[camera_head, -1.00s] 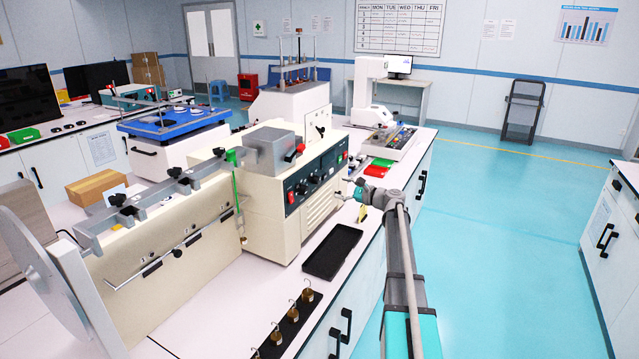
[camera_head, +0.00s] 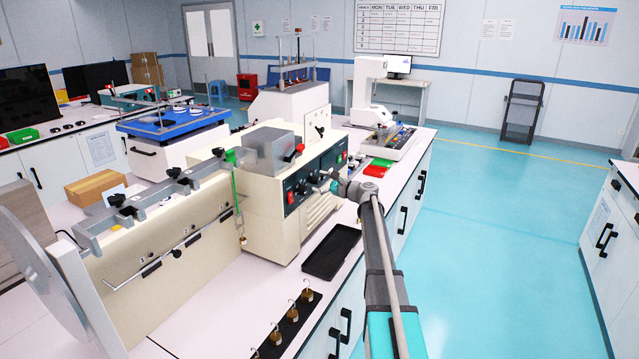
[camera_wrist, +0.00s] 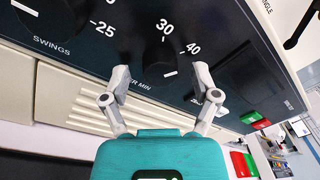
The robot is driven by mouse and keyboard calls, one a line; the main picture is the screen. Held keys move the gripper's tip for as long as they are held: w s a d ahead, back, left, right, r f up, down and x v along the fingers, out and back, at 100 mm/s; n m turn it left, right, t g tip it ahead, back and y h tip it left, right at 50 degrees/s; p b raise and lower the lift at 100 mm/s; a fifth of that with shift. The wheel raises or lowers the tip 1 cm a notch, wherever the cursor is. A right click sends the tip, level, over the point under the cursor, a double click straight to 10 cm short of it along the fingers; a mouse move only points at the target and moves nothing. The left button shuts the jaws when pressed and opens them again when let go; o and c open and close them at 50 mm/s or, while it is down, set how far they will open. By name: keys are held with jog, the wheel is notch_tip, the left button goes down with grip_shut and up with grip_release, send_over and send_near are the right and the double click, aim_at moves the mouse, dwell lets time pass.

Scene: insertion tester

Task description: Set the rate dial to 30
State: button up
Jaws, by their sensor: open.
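The rate dial (camera_wrist: 158,66) is a dark round knob on the black panel, seen in the wrist view below the printed 30 and left of the 40. The lettering "PER MIN" shows partly under it. A short white line shows near the knob's lower right; which number it points at is unclear. My gripper (camera_wrist: 161,74) is open, with one finger on each side of the knob. I cannot tell whether the fingers touch it. In the head view my gripper (camera_head: 322,182) is at the front panel of the cream machine (camera_head: 270,220), and hides part of the knobs.
Left of the rate dial is the swings dial (camera_wrist: 62,14), with a 25 mark. Red and green switches (camera_wrist: 255,122) sit at the panel's right end. A black tray (camera_head: 332,252) and several brass weights (camera_head: 292,314) lie on the bench. The floor at right is clear.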

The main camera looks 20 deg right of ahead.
jog(key=shift+c, duration=0.3)
grip_shut()
jog(key=shift+n, duration=0.3)
jog(key=n, duration=0.6)
jog(key=shift+y+b, duration=0.3)
jog(key=shift+b, duration=0.1)
jog(key=n, duration=0.5)
jog(key=shift+n, duration=0.4)
